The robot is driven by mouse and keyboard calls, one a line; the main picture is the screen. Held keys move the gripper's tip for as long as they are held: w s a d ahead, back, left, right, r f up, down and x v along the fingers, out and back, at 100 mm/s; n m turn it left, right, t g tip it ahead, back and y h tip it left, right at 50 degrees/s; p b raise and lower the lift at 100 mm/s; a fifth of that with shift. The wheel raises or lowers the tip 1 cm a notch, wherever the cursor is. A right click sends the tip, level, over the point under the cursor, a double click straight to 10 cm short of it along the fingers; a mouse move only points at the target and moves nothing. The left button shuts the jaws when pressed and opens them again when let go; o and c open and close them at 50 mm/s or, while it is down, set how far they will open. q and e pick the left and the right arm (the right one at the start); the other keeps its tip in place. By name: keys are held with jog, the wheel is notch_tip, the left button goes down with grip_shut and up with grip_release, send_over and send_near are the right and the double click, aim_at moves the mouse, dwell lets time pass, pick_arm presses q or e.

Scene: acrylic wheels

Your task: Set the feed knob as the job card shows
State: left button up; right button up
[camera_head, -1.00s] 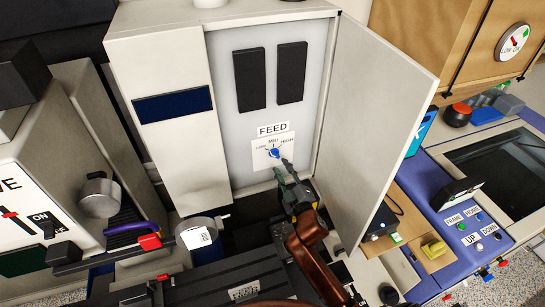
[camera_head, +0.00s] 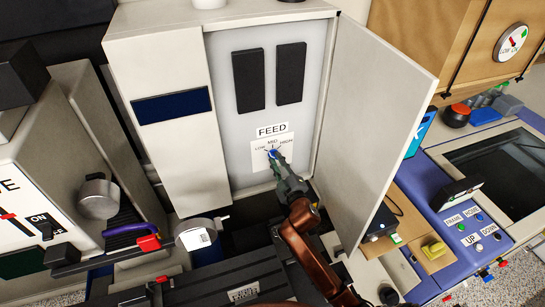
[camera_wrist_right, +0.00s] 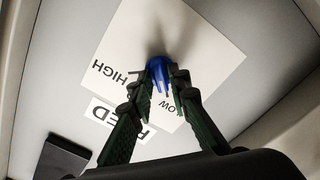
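The blue feed knob (camera_head: 272,153) sits on a white plate marked LOW, MID and HIGH, below the FEED label (camera_head: 272,131), inside the open cabinet. In the head view its top seems to point near MID, but fingers partly cover it. My right gripper (camera_head: 278,160) reaches it from below right. In the right wrist view the knob (camera_wrist_right: 160,72) lies between the two green fingertips (camera_wrist_right: 162,82), which close in against its sides. My left gripper is out of view. I cannot make out a readable job card.
The cabinet door (camera_head: 375,120) stands open just right of my right arm. A blue control panel (camera_head: 470,225) with buttons is further right. A grey cylinder with a white label (camera_head: 202,233) stands lower left of the cabinet. A purple handle (camera_head: 130,229) is at left.

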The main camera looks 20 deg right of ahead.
grip_shut()
jog(key=m+p, duration=0.1)
jog(key=m, duration=0.2)
jog(key=shift+m, duration=0.8)
